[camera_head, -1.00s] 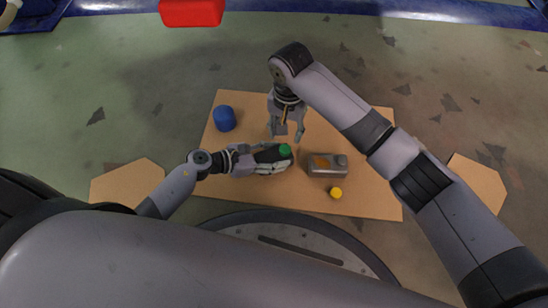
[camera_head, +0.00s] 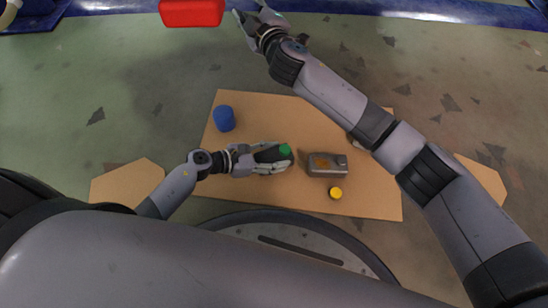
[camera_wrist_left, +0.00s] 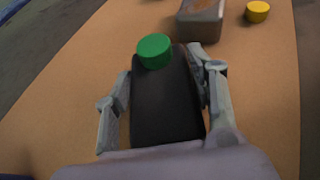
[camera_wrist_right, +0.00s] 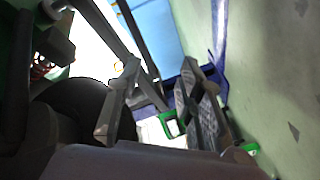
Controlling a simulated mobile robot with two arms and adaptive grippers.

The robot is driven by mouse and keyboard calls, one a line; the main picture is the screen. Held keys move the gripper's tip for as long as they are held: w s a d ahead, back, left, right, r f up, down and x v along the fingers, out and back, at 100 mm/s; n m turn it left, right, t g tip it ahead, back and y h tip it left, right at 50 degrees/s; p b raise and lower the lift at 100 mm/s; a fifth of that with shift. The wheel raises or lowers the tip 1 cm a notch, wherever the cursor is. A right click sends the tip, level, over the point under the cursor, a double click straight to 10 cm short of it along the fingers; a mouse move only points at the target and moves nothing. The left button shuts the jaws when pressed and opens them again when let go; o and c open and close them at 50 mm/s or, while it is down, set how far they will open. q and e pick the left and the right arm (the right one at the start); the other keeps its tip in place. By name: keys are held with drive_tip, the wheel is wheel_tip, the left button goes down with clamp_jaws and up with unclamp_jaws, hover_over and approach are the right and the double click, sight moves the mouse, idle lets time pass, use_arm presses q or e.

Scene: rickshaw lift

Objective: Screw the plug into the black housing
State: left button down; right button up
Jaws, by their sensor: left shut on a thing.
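My left gripper (camera_head: 281,157) is shut on the black housing (camera_head: 267,155), which lies lengthwise between its fingers over the board. A green round plug (camera_head: 285,150) sits at the housing's far end. In the left wrist view the green plug (camera_wrist_left: 154,50) is at the end of the black housing (camera_wrist_left: 165,105), between the fingertips; how deep it is seated I cannot tell. My right gripper (camera_head: 250,10) is up at the top of the head view, away from the housing. In the right wrist view its fingers (camera_wrist_right: 162,70) are apart with nothing between them.
On the tan board (camera_head: 300,200) stand a blue cylinder (camera_head: 224,119), a grey metal box (camera_head: 327,165) with an orange-brown patch, and a small yellow cap (camera_head: 336,193). A red object (camera_head: 192,13) is at the top. The board behind the housing is clear.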

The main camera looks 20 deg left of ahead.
drive_tip(key=s+a+r+n+g+y, duration=0.5)
drive_tip(key=s+n, duration=0.3)
drive_tip(key=n, duration=0.6)
drive_tip(key=s+a+f+n+g, duration=0.2)
drive_tip(key=s+f+n+g, duration=0.7)
drive_tip(key=n, duration=0.8)
drive_tip(key=s+d+f+n+g+h, duration=0.1)
drive_tip(key=s+d+f+n+h, duration=0.3)
drive_tip(key=d+f+n+h, duration=0.55)
drive_tip(key=w+d+f+n+h, duration=0.1)
drive_tip(key=d+f+n+h, duration=0.1)
drive_tip(key=d, duration=0.2)
drive_tip(key=w+d+f+n+t+h, duration=0.1)
drive_tip(key=w+d+f+n+h, duration=0.1)
drive_tip(key=d, duration=0.2)
drive_tip(key=w+d+f+n+t+h, duration=0.1)
drive_tip(key=d+f+n+h, duration=0.1)
drive_tip(key=d+f, duration=0.1)
drive_tip(key=shift+w+d+n+h, duration=0.25)
drive_tip(key=shift+d+n+h, duration=0.1)
drive_tip(key=shift+d, duration=0.2)
